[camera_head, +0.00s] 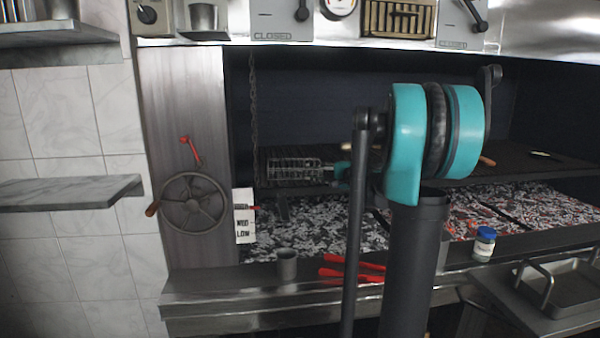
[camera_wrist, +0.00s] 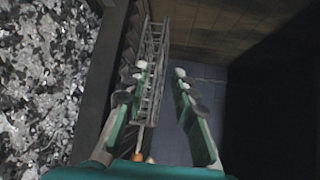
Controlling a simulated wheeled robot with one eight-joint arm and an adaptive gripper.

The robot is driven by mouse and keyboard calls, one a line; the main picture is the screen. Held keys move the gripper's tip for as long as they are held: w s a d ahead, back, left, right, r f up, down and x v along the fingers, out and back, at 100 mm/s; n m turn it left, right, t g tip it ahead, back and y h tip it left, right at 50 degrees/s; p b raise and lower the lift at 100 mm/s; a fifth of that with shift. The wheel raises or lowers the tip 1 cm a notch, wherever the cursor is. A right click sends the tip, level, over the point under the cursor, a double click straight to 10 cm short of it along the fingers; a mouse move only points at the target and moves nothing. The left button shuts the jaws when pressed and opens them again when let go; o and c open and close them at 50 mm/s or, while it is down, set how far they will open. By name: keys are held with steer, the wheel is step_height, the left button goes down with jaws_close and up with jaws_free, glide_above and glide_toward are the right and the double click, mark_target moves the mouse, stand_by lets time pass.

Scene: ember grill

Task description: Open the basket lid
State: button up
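The wire grill basket (camera_head: 295,170) lies on the dark grill rack at the centre left in the head view. In the wrist view the basket (camera_wrist: 152,72) is a long metal cage running up the picture, its near part behind the left finger. Orange-brown tips (camera_wrist: 138,156) show near the gripper's base; whether they belong to the basket's handle is unclear. My gripper (camera_wrist: 160,70) is open, with green and grey fingers on either side of a gap. The basket shows near and behind the left finger; contact cannot be told. In the head view, my arm hides part of the rack.
Glowing coals (camera_head: 490,212) lie below the rack (camera_head: 540,165). A crank wheel (camera_head: 193,202) stands at the left. A chain (camera_head: 253,110) hangs behind the basket.

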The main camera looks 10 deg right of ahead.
mark_target(298, 170)
steer(key=x, duration=0.6)
steer(key=shift+a, duration=0.1)
jaws_close()
stand_by(0.3)
